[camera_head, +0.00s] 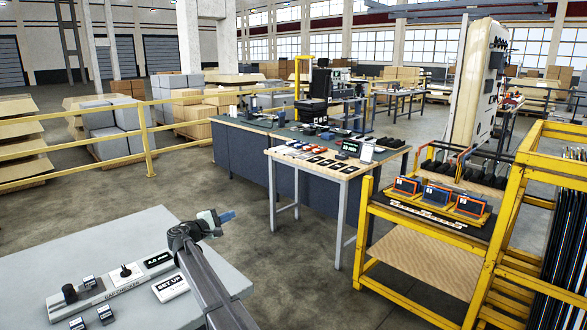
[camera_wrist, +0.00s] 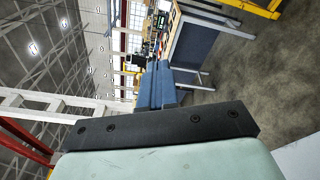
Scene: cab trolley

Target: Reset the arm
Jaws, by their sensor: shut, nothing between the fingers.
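My gripper (camera_head: 226,216) is held in the air over the far right edge of the grey table (camera_head: 120,250) in the head view. It points to the right and is clear of everything around it. In the wrist view its blue fingers (camera_wrist: 155,72) are together, with nothing between them. My arm's dark link runs from the bottom of the head view up to the gripper.
The grey table holds a panel with knobs (camera_head: 120,279) and small labelled blocks. A yellow trolley (camera_head: 430,215) with orange-framed devices stands at right. A workbench with cards (camera_head: 325,162) stands in the middle. A yellow railing (camera_head: 145,130) runs behind. Floor between is free.

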